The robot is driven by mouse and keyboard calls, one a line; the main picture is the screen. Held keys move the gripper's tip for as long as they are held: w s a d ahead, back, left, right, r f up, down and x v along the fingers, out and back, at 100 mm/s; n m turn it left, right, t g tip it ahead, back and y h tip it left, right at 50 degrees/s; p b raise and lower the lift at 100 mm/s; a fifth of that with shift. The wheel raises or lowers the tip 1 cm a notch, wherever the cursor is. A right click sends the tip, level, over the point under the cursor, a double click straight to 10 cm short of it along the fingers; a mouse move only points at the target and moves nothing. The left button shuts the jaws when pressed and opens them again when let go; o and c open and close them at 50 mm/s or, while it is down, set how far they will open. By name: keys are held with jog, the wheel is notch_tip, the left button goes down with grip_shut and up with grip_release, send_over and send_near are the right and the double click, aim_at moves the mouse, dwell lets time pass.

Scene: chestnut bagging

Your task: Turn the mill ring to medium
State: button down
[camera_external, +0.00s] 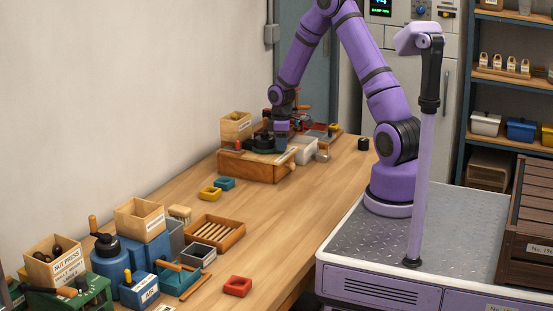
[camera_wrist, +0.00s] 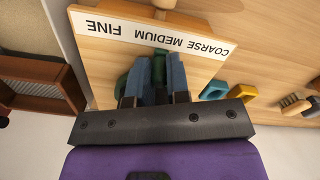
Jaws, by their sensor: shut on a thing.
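The mill is a wooden box (camera_external: 255,168) with a dark green ring (camera_external: 265,141) on top, on the far part of the bench. In the wrist view, its white label strip (camera_wrist: 150,36) reads FINE, MEDIUM, COARSE upside down. My gripper (camera_external: 282,128) is low over the mill top. In the wrist view, my gripper (camera_wrist: 152,78) has its blue fingers shut on a green part of the ring (camera_wrist: 158,68), below the word MEDIUM. The fingers and palm hide most of the ring, and I cannot tell which setting it marks.
A wooden bin (camera_external: 236,125) stands behind the mill, with a pale container (camera_external: 304,150) close on its right. Yellow (camera_external: 209,193) and teal (camera_external: 225,184) blocks lie in front. The bench's right middle (camera_external: 290,215) is clear. Other stations crowd the near left.

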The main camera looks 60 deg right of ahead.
jog(key=shift+d+n, duration=0.25)
jog(key=shift+n, duration=0.15)
jog(key=c, duration=1.1)
grip_release()
notch_tip(320, 180, up, 10)
jog(key=shift+r, duration=0.4)
